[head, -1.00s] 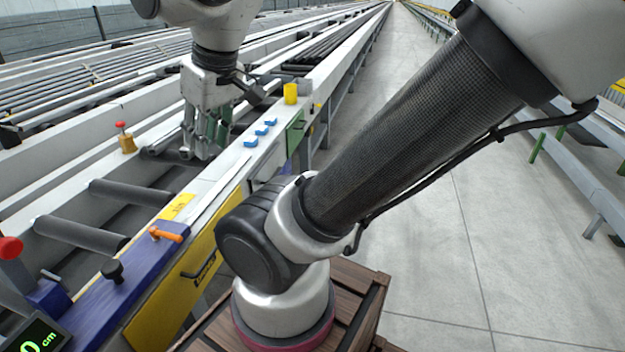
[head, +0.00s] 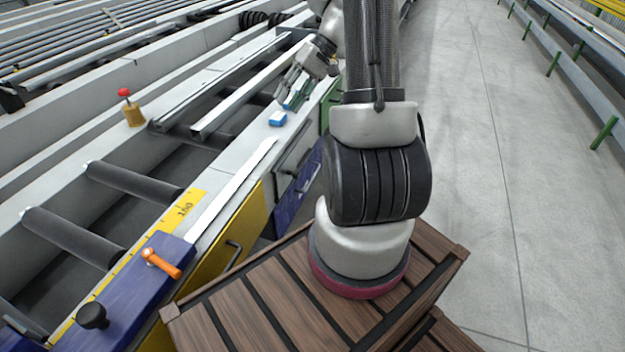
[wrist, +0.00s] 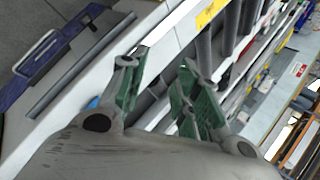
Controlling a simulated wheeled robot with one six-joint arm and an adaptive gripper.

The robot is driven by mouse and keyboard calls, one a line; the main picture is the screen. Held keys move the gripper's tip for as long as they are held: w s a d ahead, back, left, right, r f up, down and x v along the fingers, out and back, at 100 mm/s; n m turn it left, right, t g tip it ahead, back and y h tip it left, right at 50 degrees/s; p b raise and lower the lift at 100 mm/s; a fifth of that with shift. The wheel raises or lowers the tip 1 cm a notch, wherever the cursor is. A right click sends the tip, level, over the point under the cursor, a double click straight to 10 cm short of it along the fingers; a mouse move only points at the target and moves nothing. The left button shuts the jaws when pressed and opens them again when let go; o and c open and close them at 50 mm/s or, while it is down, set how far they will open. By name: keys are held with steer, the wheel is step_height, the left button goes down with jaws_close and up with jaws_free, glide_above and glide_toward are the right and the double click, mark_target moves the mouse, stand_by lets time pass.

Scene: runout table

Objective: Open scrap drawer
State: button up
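Several fronts with handles line the side of the table, and I can read no label that says which one is the scrap drawer. A yellow front (head: 212,282) with a dark bar handle (head: 235,254) is nearest. Beyond it are a grey front (head: 291,158) and a blue front (head: 299,192) with a handle. A blue front with a silver handle also shows in the wrist view (wrist: 38,66). My gripper (head: 287,90) is over the table's near edge, beyond these fronts. Its green-padded fingers (wrist: 158,92) are apart, with nothing seen between them.
A blue block (head: 278,119) lies on the white ledge close to my gripper. An orange lever (head: 161,263) and a black knob (head: 92,315) stick up at the near end. Grey rollers (head: 134,184) lie left.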

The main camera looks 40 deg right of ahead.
steer(key=w+d+f+m+t+y, duration=0.1)
steer(key=w+d+f, duration=0.15)
steer(key=f, duration=0.25)
steer(key=w+d+f+m+t+y, duration=0.1)
steer(key=d+f+t, duration=0.1)
steer(key=d+f, duration=0.3)
steer(key=m+t, duration=0.1)
steer(key=t, duration=0.1)
glide_above(312, 178)
steer(key=s+a, duration=0.2)
steer(key=a, duration=0.1)
steer(key=shift+y, duration=0.4)
steer(key=f, duration=0.7)
steer(key=shift+d+f, duration=0.25)
steer(key=s+d+f+m+t+h, duration=0.1)
steer(key=s+d+f+m+t, duration=0.15)
steer(key=f, duration=0.85)
steer(key=s+d+f+m+t+h, duration=0.1)
steer(key=d+f+m+t+h, duration=0.2)
steer(key=f, duration=0.8)
steer(key=shift+t+y, duration=0.5)
steer(key=shift+t, duration=0.25)
steer(key=x, duration=0.6)
steer(key=shift+w+f, duration=0.1)
steer(key=shift+w, duration=0.2)
jaws_close()
